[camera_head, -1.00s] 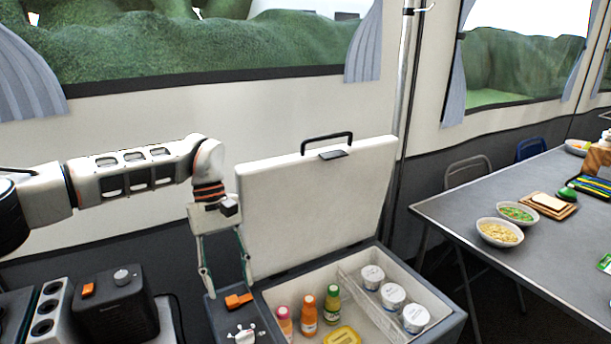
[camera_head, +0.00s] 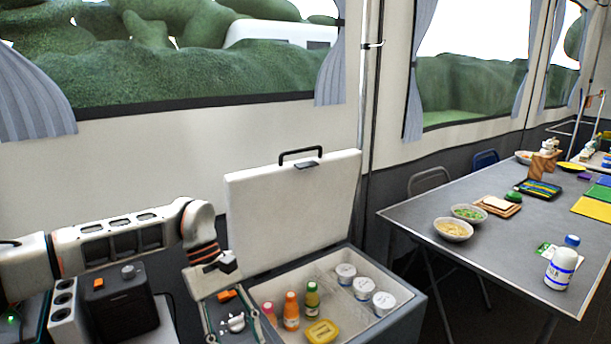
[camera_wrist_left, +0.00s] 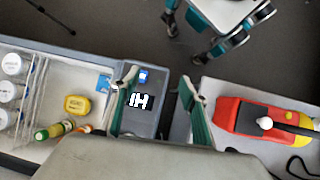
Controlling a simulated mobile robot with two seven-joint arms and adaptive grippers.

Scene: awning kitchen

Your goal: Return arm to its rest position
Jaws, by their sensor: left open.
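My left arm comes in from the left in the head view, bent down at the wrist. My left gripper (camera_head: 233,326) points down at the left end of the open cooler (camera_head: 408,318), over its control panel. In the left wrist view the two green fingers of the gripper (camera_wrist_left: 160,82) are apart, with nothing between them. The cooler's side panel (camera_wrist_left: 138,118) with a small display lies below them. The fingertips are partly cut off in the head view. My right gripper is not in view.
The cooler lid (camera_head: 290,210) stands open close to my left wrist. Bottles (camera_head: 291,312), a yellow tub (camera_head: 322,332) and white cups (camera_head: 363,288) sit inside. A black box (camera_head: 122,305) stands left of the cooler. A table (camera_head: 500,245) with bowls is at right.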

